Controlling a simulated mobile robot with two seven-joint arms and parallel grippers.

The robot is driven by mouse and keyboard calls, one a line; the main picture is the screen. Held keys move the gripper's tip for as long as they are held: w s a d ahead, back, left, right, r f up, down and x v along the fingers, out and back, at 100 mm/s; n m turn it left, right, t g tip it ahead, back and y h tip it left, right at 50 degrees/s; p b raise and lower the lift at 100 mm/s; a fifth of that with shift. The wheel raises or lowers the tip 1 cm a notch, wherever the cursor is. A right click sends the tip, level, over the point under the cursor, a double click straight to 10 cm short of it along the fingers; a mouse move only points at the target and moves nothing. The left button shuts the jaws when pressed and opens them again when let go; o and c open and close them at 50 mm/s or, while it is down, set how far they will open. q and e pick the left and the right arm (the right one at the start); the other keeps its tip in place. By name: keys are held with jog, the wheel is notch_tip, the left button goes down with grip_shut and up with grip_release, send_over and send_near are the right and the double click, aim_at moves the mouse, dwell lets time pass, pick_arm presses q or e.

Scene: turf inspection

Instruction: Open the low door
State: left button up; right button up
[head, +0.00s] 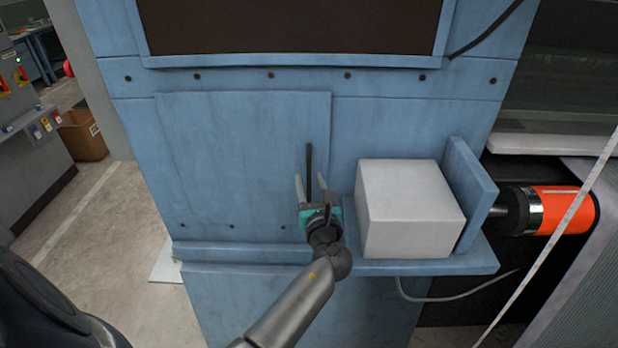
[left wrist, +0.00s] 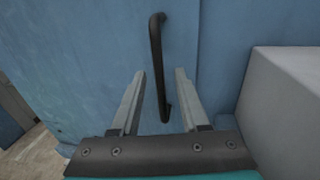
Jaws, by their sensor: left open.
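The low door (head: 240,160) is a flat blue panel in the lower front of the blue cabinet, and it looks closed. Its dark vertical bar handle (head: 309,165) is near the door's right edge. My left gripper (head: 316,185) is open in front of the handle, fingers pointing at the door. In the left wrist view the handle (left wrist: 157,65) stands between the two spread fingers, with its lower end between the fingertips; I see no contact. The door (left wrist: 80,60) also fills the left of that view. My right gripper is not in view.
A white box (head: 410,205) sits on a blue shelf (head: 440,266) just right of my left gripper. An upright blue plate (head: 470,190) and an orange cylinder (head: 562,210) are further right. The floor (head: 110,235) left of the cabinet is clear.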

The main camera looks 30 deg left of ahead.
pick_arm(q)
jog(key=shift+w+a, duration=0.45)
jog(key=shift+w, duration=0.05)
jog(key=shift+c, duration=0.3)
grip_shut()
dwell(0.9)
